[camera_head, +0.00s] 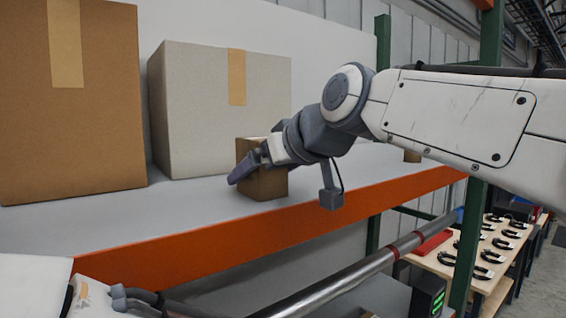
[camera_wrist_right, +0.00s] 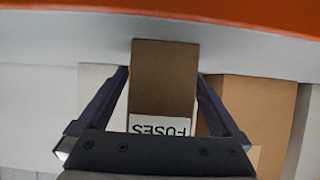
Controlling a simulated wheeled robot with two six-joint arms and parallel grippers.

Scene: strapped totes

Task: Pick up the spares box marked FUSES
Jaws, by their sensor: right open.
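The small brown spares box marked FUSES (camera_head: 264,184) stands upright near the front of the shelf. In the right wrist view the box (camera_wrist_right: 164,82) shows a white label reading FUSES, upside down in the picture. My right gripper (camera_head: 247,168) is open, with one finger on each side of the box. In the right wrist view a gap shows between each finger and the box, and the label's lower part is hidden by the gripper body. My left gripper is not in view.
A large brown carton (camera_head: 70,120) and a large pale carton (camera_head: 215,115) stand behind on the shelf. An orange beam (camera_head: 200,241) edges the shelf. Another small brown box (camera_head: 412,156) shows partly behind my right arm. A green upright (camera_head: 468,235) stands to the right.

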